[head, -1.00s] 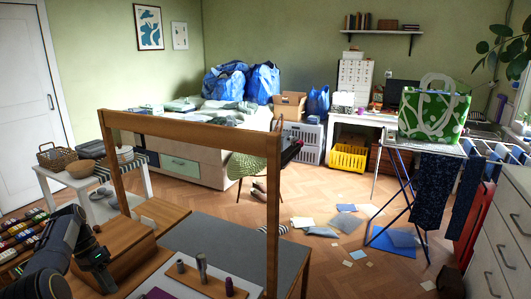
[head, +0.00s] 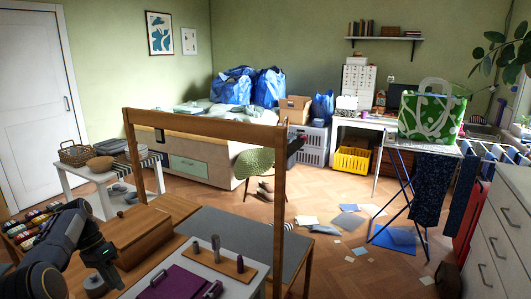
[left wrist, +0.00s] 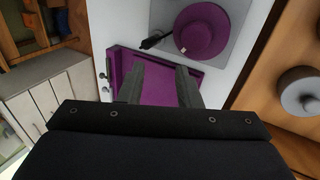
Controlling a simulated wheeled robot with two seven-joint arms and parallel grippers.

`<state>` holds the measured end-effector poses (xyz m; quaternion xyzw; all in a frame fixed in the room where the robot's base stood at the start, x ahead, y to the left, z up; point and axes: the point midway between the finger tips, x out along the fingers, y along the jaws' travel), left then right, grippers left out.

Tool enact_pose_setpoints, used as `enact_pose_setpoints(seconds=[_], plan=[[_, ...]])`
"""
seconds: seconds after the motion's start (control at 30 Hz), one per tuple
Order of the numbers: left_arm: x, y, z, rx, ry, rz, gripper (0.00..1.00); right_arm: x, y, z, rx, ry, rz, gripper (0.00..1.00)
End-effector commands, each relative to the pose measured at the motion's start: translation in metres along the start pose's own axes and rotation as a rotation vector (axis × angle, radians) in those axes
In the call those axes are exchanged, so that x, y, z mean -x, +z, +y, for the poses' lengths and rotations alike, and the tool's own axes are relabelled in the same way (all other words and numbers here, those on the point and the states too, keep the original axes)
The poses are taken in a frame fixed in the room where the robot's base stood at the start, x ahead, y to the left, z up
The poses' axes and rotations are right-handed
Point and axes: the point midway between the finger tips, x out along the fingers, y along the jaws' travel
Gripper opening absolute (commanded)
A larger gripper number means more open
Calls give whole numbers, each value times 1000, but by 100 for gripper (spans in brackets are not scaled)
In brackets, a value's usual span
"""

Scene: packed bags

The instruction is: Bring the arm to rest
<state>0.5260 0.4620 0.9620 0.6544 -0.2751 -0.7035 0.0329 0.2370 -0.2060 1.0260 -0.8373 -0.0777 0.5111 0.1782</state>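My left arm comes in from the lower left of the head view, with its dark left gripper (head: 108,272) low beside the wooden bench. In the left wrist view the two fingers of this gripper (left wrist: 160,82) stand apart with nothing between them. Behind them lies a flat purple item (left wrist: 160,88) on a white surface; it also shows in the head view (head: 172,286). No contact between gripper and purple item is visible. My right gripper is not in view.
A wooden frame (head: 205,117) rises over the bench area. A white side table (head: 75,171) with baskets stands left. Papers (head: 345,221) lie on open floor.

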Motion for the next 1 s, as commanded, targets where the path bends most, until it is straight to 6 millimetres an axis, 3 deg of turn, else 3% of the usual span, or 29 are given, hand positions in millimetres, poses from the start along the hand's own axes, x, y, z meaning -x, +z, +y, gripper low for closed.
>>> enact_pose_setpoints(seconds=[0.17,0.37,0.47,0.6,0.77,0.9,1.0], plan=[[20,1,29,23,-35,31,31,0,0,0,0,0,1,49],[42,8,77,65,-86,89,31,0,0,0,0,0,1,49],[53,19,113,94,-116,135,31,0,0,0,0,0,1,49],[56,47,178,151,-159,230,31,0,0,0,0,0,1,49],[33,92,247,219,-185,355,31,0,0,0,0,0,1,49],[-6,133,294,274,-184,466,31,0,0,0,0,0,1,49],[-38,156,315,309,-173,533,31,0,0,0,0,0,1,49]])
